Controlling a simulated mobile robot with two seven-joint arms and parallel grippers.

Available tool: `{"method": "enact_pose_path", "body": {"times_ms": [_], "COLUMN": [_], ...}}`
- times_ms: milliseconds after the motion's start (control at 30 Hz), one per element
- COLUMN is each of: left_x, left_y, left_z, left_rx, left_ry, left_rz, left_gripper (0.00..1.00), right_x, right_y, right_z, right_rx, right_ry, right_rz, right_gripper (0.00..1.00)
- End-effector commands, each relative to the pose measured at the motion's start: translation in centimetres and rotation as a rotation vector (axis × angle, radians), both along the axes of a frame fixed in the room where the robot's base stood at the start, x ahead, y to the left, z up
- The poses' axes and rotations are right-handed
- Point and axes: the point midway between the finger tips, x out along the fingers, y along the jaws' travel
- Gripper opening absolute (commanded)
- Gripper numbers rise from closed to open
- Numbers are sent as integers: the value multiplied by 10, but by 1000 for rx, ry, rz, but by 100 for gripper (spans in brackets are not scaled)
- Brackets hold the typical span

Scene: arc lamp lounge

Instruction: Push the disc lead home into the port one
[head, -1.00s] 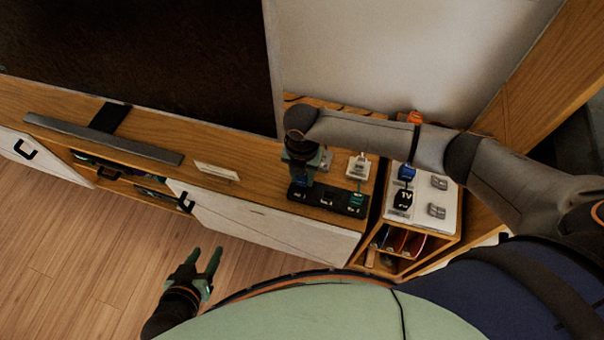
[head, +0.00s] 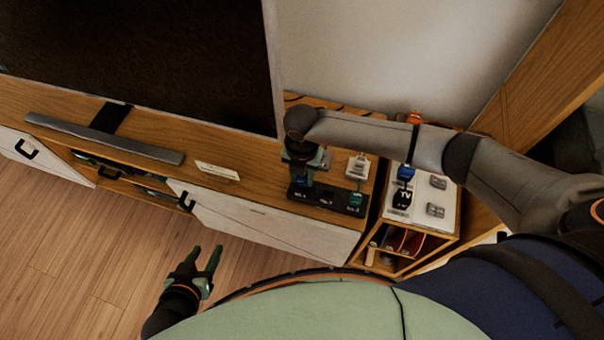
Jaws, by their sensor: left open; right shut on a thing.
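My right gripper (head: 303,176) points down over the left end of a black port block (head: 328,203) on the wooden cabinet top. It is shut on a small blue plug (head: 300,181), which I take for the disc lead. The plug is at the block's left end, where port one appears to be. The gripper hides most of it, and I cannot tell how deep it sits. A teal plug (head: 356,198) is at the block's right end. My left gripper (head: 211,260) is open and empty, low over the floor in front of the cabinet.
A white socket piece (head: 358,166) stands behind the block. A side unit (head: 450,212) at right carries a white panel with a blue plug (head: 405,173) and a black plug marked TV (head: 402,199). A small white card (head: 217,171) and a grey bar (head: 105,138) lie left.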

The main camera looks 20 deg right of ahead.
Motion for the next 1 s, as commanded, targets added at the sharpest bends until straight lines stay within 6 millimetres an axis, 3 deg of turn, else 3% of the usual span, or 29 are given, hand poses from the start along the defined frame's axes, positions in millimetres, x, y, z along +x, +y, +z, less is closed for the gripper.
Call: {"method": "enact_pose_path", "body": {"times_ms": [1000], "left_x": [-1], "left_y": [0], "left_z": [-14], "left_rx": [1], "left_ry": [3], "left_rz": [0], "left_gripper": [50], "right_x": [0], "right_y": [0], "right_z": [-26], "right_rx": [0], "right_ry": [0], "right_rz": [1], "right_gripper": [0]}}
